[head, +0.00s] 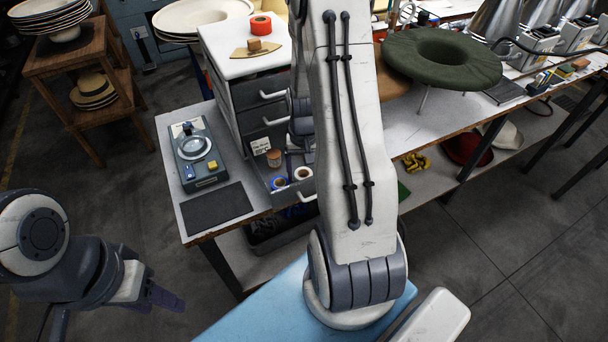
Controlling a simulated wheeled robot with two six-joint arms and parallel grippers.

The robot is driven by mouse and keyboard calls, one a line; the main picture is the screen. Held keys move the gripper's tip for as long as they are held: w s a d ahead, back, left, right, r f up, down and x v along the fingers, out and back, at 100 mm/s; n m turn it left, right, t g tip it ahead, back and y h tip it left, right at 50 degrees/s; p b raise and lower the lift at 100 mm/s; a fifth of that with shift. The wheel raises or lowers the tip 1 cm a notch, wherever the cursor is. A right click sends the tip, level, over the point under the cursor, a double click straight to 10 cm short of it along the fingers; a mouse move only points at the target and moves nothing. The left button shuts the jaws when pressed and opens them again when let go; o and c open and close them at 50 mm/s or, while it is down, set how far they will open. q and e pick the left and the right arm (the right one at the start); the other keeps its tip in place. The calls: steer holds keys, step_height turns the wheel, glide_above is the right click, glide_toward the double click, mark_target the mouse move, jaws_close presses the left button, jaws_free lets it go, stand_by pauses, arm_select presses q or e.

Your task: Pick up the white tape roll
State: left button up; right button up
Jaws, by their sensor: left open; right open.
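The white tape roll (303,173) lies in the open top of a low drawer (262,172) of the grey cabinet, just left of my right arm. A blue-and-white roll (278,183) is beside it, and a cork-topped jar (273,157) is behind. My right gripper (301,135) is mostly hidden behind my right arm; only dark parts show at the arm's left edge, by the drawers above the roll. Its fingertips cannot be made out. My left gripper (163,297) is open and empty over the floor at lower left, well away from the roll.
A grey device (197,155) and a dark mat (216,208) lie on the bench left of the drawer. An orange tape roll (261,26) sits on the cabinet top (228,48). A green hat form (441,58) stands at right. Open floor lies at lower left.

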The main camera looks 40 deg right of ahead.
steer(key=c, duration=1.1)
